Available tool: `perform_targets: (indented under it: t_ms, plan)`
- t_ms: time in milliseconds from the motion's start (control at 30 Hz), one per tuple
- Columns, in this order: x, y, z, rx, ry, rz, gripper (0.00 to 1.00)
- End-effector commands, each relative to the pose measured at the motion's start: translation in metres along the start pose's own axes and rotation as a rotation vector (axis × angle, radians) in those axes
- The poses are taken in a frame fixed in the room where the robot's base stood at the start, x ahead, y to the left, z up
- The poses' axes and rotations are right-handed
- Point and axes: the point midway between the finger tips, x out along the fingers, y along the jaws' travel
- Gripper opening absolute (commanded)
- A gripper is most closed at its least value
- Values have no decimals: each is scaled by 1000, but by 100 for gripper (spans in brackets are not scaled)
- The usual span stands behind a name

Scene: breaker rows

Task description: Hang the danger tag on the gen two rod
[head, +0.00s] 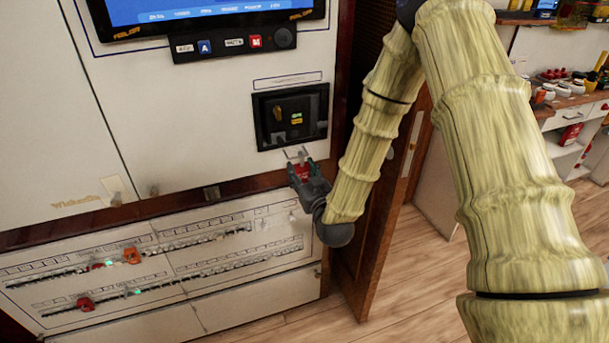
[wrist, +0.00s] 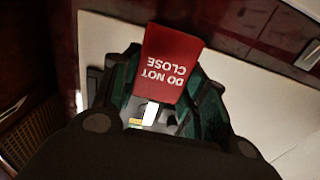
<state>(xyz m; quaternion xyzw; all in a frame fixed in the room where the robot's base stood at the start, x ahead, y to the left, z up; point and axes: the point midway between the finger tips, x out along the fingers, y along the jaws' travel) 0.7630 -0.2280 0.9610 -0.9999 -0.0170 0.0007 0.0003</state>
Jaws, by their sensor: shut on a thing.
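The danger tag is a red card with white "DO NOT CLOSE" lettering, upside down in the wrist view (wrist: 170,62). In the head view the tag (head: 303,173) is a small red patch between the fingers, with a thin pale wire above it. My gripper (head: 302,172) is shut on the tag, just below a black-framed recess (head: 290,117) in the upper cabinet. The wrist view shows the green-dark fingers on both sides of the tag (wrist: 160,95). I cannot tell which part is the gen two rod; no readable label marks it.
A lower panel (head: 165,265) carries two breaker rows with red and orange pieces (head: 131,256) (head: 85,304). A dark wooden ledge (head: 150,208) separates it from the upper cabinet. A screen (head: 190,10) is above. A wooden door edge (head: 375,235) stands right of the gripper.

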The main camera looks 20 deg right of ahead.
Motion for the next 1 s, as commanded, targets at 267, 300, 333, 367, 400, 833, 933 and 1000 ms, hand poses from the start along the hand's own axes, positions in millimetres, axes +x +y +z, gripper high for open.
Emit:
perform_targets:
  t_ms: [267,300,333,367,400,833,933,1000]
  plan:
    - [17,0,-1,0,1,0,20]
    - [19,0,-1,0,1,0,20]
    - [21,0,-1,0,1,0,20]
    - [22,0,1,0,1,0,20]
    - [21,0,6,0,0,0,20]
    - [21,0,12,0,0,0,20]
    - [21,0,11,0,0,0,20]
    - [21,0,11,0,0,0,45]
